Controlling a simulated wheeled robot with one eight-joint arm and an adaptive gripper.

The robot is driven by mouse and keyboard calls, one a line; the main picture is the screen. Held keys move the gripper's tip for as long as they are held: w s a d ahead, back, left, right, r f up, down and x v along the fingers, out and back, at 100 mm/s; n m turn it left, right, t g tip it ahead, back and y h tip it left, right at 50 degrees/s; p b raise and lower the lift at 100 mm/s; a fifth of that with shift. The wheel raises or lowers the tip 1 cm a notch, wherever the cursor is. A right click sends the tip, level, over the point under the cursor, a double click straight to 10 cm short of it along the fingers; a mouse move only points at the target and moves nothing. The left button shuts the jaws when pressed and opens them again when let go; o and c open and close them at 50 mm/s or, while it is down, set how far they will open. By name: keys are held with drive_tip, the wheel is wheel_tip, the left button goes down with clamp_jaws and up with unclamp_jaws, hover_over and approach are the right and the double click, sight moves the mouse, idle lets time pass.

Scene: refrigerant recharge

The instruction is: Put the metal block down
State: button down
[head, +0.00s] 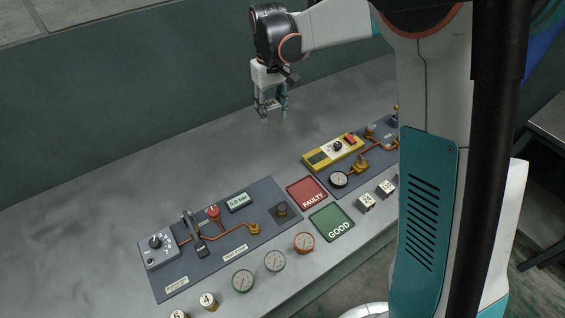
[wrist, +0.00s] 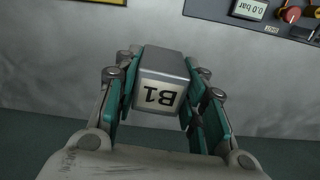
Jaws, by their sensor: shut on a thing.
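In the head view my gripper (head: 274,110) hangs pointing down above the back part of the grey bench (head: 120,190), apart from the panels. The block is hard to make out between the fingers in the head view. The wrist view shows the plain bench surface beyond the block.
A red "FAULTY" pad (head: 307,194) and a green "GOOD" pad (head: 331,222) lie empty between two dark panels. The left panel (head: 215,248) carries a dial, valve and pipe. A yellow device (head: 333,151) sits at right. Several gauges and small blocks line the front. The bench's back left is clear.

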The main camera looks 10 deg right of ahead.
drive_tip(key=a+r, duration=0.1)
drive_tip(key=w+a+r, duration=0.1)
drive_tip(key=shift+w+a+n, duration=0.15)
drive_tip(key=shift+a+n, duration=0.15)
drive_tip(key=shift+n, duration=0.1)
drive_tip(key=shift+w+a+f, duration=0.1)
drive_tip(key=shift+a+f, duration=0.05)
wheel_tip(320, 180, down, 19)
drive_tip(key=b, duration=0.5)
drive_tip(key=shift+f, duration=0.2)
drive_tip(key=c, duration=1)
unclamp_jaws()
drive_tip(key=shift+f, duration=0.1)
